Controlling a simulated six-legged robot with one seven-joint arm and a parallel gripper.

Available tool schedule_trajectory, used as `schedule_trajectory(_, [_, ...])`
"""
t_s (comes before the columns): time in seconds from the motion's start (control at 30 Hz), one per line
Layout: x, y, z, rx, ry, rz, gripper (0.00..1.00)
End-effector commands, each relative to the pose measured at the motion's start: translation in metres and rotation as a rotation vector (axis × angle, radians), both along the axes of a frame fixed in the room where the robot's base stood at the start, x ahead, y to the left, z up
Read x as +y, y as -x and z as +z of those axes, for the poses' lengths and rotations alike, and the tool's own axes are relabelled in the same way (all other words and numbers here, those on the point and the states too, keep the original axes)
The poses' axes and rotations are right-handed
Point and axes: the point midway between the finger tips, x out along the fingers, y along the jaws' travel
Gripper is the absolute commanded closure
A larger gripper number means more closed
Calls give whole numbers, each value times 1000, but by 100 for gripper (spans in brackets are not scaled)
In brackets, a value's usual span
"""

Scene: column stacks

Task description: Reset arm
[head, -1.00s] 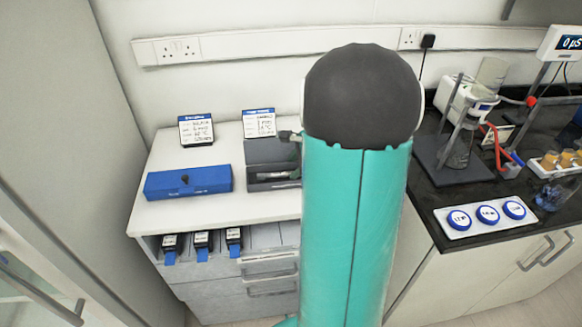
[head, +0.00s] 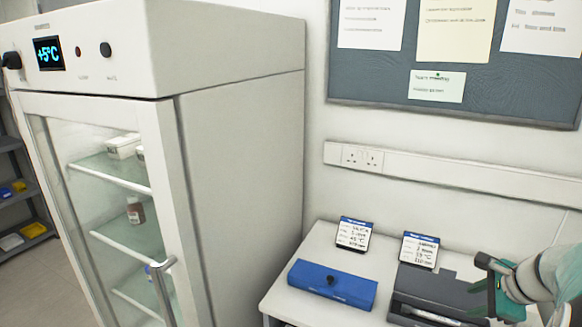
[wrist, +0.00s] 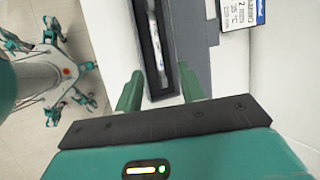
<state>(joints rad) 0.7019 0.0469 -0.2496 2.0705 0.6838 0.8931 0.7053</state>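My gripper (head: 490,280) is at the right edge of the head view, beside and above a dark grey case (head: 445,288). My teal arm runs out of the picture there. In the wrist view my gripper (wrist: 160,82) has its two green fingers apart, with nothing between them. Beyond the fingertips the case (wrist: 199,48) is open, and a thin pale column (wrist: 157,45) lies in its dark slot. I cannot tell the exact gap between fingers and case.
A blue case (head: 333,286) lies left of the grey one on the white bench (head: 290,294). Two label cards (head: 354,233) (head: 420,249) stand behind. A tall glass-door fridge (head: 235,170) stands left of the bench. A pinboard (head: 455,90) hangs on the wall.

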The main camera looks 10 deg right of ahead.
Motion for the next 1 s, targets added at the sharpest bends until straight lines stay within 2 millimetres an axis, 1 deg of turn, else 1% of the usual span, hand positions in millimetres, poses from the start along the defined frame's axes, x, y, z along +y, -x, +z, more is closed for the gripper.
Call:
schedule_trajectory(0.07, [22, -6, 8, -3, 38, 86, 61])
schedule_trajectory(0.13, [52, -10, 18, -4, 95, 210, 61])
schedule_trajectory(0.17, [67, -11, 22, -4, 127, 274, 61])
schedule_trajectory(0.2, [89, -12, 28, -5, 173, 369, 61])
schedule_trajectory(0.27, [122, -11, 36, -9, 248, 518, 61])
schedule_trajectory(0.3, [144, -8, 41, -11, 300, 618, 61])
schedule_trajectory(0.37, [173, -2, 46, -16, 380, 763, 61])
schedule_trajectory(0.4, [192, 3, 50, -20, 436, 861, 61])
schedule_trajectory(0.47, [218, 13, 54, -27, 521, 1004, 61])
schedule_trajectory(0.5, [234, 20, 56, -32, 579, 1099, 61])
schedule_trajectory(0.6, [270, 40, 60, -47, 733, 1328, 61])
schedule_trajectory(0.7, [295, 59, 62, -59, 883, 1529, 61])
schedule_trajectory(0.8, [311, 75, 62, -67, 1001, 1675, 61])
schedule_trajectory(0.9, [319, 83, 62, -70, 1071, 1755, 61])
schedule_trajectory(1.0, [320, 86, 61, -67, 1095, 1782, 61])
